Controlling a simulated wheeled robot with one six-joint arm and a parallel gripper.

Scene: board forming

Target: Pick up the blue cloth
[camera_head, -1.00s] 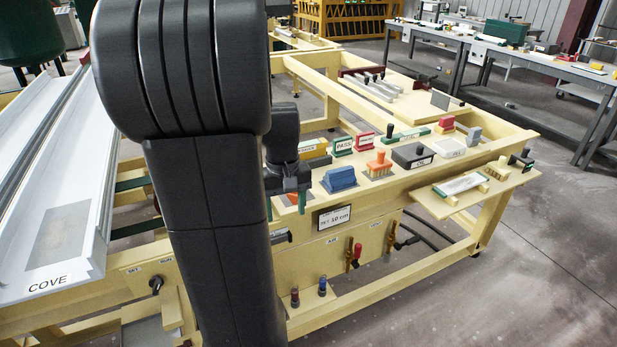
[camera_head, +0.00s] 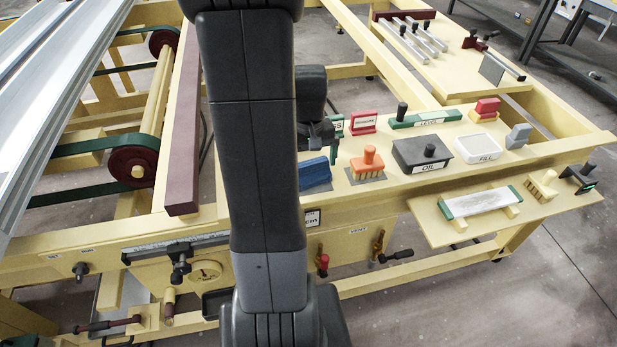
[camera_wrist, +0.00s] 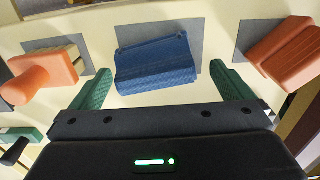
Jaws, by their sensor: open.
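The blue cloth (camera_head: 314,173) is a folded, block-like bundle on a grey pad on the cream bench top, just right of my arm in the head view. In the wrist view the cloth (camera_wrist: 155,66) lies ahead of my gripper, centred between its fingers. My gripper (camera_wrist: 163,88) is open, with one green finger on each side of the cloth and nothing held. In the head view my gripper (camera_head: 320,148) is over the cloth and partly hidden by my arm. I cannot tell whether the fingers touch the cloth.
An orange-handled brush (camera_head: 367,164) stands close right of the cloth, then the OIL box (camera_head: 420,153) and the FILL tray (camera_head: 476,148). In the wrist view a terracotta block (camera_wrist: 287,55) is right of the cloth, and the brush (camera_wrist: 40,80) is left.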

